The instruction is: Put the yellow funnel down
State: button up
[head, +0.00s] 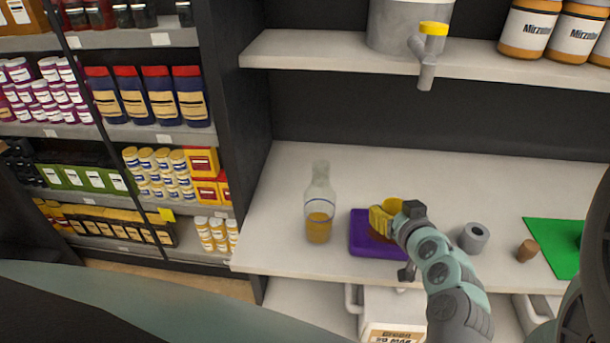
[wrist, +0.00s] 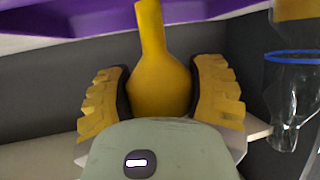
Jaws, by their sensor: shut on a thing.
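The yellow funnel (wrist: 160,85) sits between the two yellow-padded fingers of my gripper (wrist: 160,92) in the wrist view, its narrow stem pointing to the top of that picture. My gripper (head: 382,218) is shut on it. In the head view my gripper is over or at the purple tray (head: 362,245), right of the bottle; there I cannot tell the funnel from the yellow finger pads. The tray also shows along the top of the wrist view (wrist: 60,22). Whether the funnel touches the tray is not clear.
A glass bottle (head: 319,215) with amber liquid stands left of the tray. A grey ring (head: 473,237), a brown cork (head: 527,250) and a green mat (head: 555,245) lie to the right. A container with a yellow-topped tap (head: 428,50) overhangs from the upper shelf.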

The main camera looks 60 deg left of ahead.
jog(key=shift+f, duration=0.55)
jog(key=shift+w+a+r, duration=0.1)
jog(key=o, duration=1.1)
